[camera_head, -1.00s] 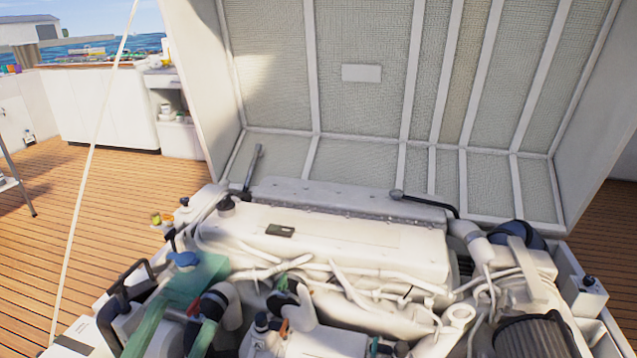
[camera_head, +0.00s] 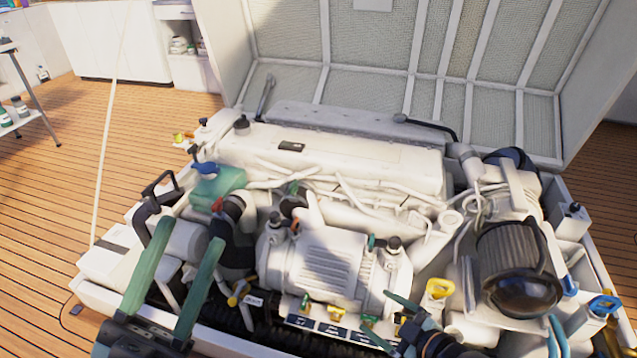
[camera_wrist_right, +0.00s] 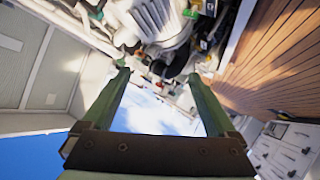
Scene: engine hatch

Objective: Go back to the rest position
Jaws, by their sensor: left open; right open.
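My left gripper (camera_head: 190,231) is at the lower left of the head view, its two long green fingers spread apart with nothing held between them. It is in front of the engine's left side, below the green tank (camera_head: 217,184). My right gripper (camera_head: 375,309) is at the bottom, right of the middle, in front of the engine's near side. Its green fingers are apart and empty; part of its arm is cut off by the frame edge. In the right wrist view, the same open fingers (camera_wrist_right: 156,73) show with nothing between them.
The white engine (camera_head: 330,180) fills the open hatch. The raised hatch lid (camera_head: 390,60) stands behind it. Yellow (camera_head: 440,289) and blue (camera_head: 604,306) handles sit at the front right.

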